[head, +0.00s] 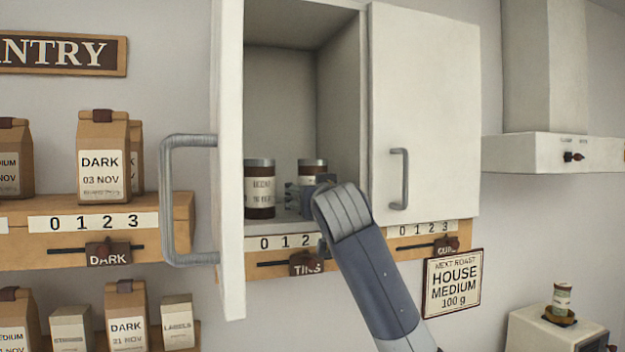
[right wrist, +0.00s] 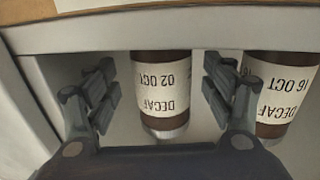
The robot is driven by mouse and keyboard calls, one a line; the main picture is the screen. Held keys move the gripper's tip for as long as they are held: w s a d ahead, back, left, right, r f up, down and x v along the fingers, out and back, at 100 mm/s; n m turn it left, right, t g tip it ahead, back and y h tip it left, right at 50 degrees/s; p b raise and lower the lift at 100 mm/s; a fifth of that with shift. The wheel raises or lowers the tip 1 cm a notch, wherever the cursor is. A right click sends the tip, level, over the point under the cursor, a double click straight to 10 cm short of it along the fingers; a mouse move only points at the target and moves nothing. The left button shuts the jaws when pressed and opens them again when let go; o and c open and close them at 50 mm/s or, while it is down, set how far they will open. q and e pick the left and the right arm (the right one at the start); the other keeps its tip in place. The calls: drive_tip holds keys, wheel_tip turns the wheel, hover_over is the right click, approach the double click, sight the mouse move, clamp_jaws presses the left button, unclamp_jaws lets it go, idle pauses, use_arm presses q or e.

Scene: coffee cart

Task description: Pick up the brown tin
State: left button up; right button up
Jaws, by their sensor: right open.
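Two brown tins with white labels and grey lids stand in the open cupboard. The right one (head: 312,168) is partly hidden by my right gripper (head: 300,197). In the right wrist view, which is upside down, this tin (right wrist: 163,95), labelled DECAF 02 OCT, stands between the spread fingers of my right gripper (right wrist: 162,92), with a gap on each side. The other tin (head: 260,190), labelled DECAF 16 OCT in the right wrist view (right wrist: 283,95), is just outside one finger. My right gripper is open and empty. My left gripper is not in view.
The open cupboard door (head: 230,150) with its big handle (head: 170,200) stands out at the left. A shut door (head: 425,110) is at the right. Below the shelf is a TINS slider (head: 306,264). Coffee bags (head: 103,160) stand on shelves at the left.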

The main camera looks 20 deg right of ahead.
drive_tip(key=shift+w+r+p, duration=0.25)
drive_tip(key=shift+w+p, duration=0.15)
drive_tip(key=shift+w, duration=0.05)
drive_tip(key=shift+w+p, duration=0.35)
drive_tip(key=shift+w, duration=0.05)
drive_tip(key=shift+w+d, duration=0.1)
drive_tip(key=shift+w, duration=0.2)
drive_tip(key=shift+w+d+f, duration=0.1)
drive_tip(key=shift+w+f, duration=0.1)
drive_tip(key=shift+w, duration=0.15)
drive_tip(key=shift+s, duration=0.1)
drive_tip(key=c, duration=1.2)
drive_tip(key=shift+c, duration=0.9)
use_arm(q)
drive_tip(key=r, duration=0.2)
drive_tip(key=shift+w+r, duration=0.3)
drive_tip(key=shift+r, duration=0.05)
use_arm(e)
drive_tip(key=shift+r, duration=0.15)
